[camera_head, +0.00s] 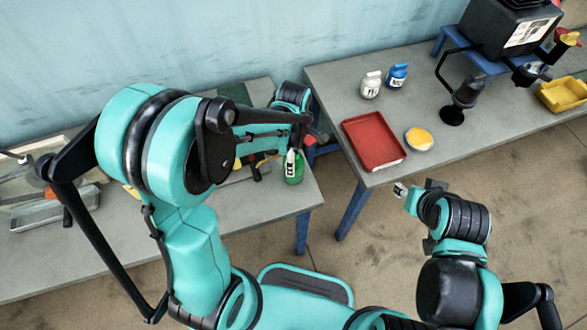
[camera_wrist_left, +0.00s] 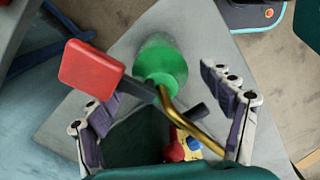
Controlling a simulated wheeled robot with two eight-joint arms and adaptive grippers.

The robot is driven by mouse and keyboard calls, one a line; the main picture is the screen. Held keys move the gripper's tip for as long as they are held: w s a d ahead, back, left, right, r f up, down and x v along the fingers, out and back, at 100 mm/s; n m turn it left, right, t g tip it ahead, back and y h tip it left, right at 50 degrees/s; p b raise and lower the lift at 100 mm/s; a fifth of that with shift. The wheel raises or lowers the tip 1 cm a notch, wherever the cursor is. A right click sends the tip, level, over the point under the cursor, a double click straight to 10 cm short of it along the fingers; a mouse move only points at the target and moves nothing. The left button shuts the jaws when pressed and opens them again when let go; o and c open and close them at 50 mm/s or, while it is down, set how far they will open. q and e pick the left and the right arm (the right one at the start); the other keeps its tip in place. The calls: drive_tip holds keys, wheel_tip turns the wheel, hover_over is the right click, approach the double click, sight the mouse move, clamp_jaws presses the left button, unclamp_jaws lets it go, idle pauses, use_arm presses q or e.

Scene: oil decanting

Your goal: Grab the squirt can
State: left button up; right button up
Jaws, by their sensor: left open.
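The squirt can (camera_head: 293,168) is green with a white label in the head view and stands near the right end of the left table. In the left wrist view the green can (camera_wrist_left: 160,62) lies ahead, with a thin brass spout (camera_wrist_left: 190,127) angled toward the camera. My left gripper (camera_wrist_left: 160,88) is open, its fingers on either side of the spout and the can's near part; no contact shows. The left arm covers part of the table around the can in the head view. My right gripper (camera_head: 415,190) is off the right table's front edge, away from the can.
A gap separates the tables.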

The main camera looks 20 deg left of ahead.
use_arm(q)
wheel_tip(320, 180, down, 4)
drive_tip(key=shift+r+b, duration=0.2)
drive_tip(key=shift+b, duration=0.3)
drive_tip(key=shift+c, duration=0.4)
drive_tip(key=c, duration=1.5)
drive_tip(key=shift+o, duration=0.2)
drive_tip(key=shift+r, duration=0.2)
